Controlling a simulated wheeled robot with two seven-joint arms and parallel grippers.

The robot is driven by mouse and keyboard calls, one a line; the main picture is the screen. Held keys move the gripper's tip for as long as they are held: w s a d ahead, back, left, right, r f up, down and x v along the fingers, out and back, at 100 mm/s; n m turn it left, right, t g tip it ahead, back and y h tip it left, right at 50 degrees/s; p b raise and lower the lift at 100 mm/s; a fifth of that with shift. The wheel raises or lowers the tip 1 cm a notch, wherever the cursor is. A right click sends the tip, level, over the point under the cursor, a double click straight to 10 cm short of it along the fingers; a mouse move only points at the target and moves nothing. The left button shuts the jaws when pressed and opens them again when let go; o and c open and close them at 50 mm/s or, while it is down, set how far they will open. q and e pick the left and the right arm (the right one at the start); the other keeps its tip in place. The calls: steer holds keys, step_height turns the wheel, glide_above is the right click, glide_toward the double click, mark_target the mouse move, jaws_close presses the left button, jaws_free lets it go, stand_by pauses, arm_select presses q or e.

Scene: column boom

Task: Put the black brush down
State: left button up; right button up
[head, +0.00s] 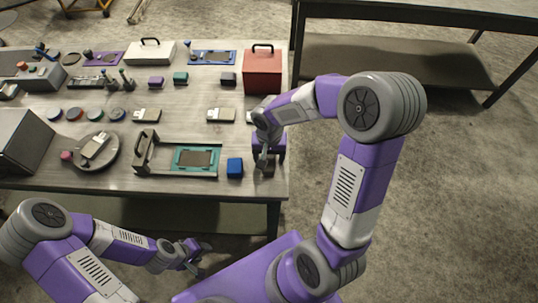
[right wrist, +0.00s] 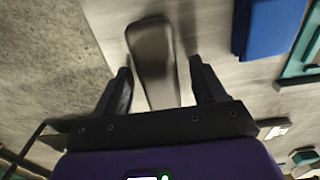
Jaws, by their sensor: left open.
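The black brush (right wrist: 152,60) shows in the right wrist view as a dark block with a paler grey side, between the fingers of my right gripper (right wrist: 160,88). A narrow gap shows on each side of it, so the fingers look open around it. In the head view the right gripper (head: 265,160) points down at the right front corner of the table (head: 225,188). A small dark part of the brush (head: 268,171) shows below it; the rest is hidden. My left gripper (head: 193,258) is open and empty, low in front of the table.
A blue block (head: 235,168) sits just left of the right gripper. A teal frame (head: 197,159) on a grey tray lies further left. A red box (head: 262,72) stands behind. The table's right edge is close, with bare floor (head: 450,190) beyond.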

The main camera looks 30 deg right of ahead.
mark_target(269, 156)
steer(key=shift+r, duration=0.2)
step_height(269, 156, up, 12)
steer(key=p, duration=0.3)
steer(key=shift+s, duration=0.1)
stand_by(0.5)
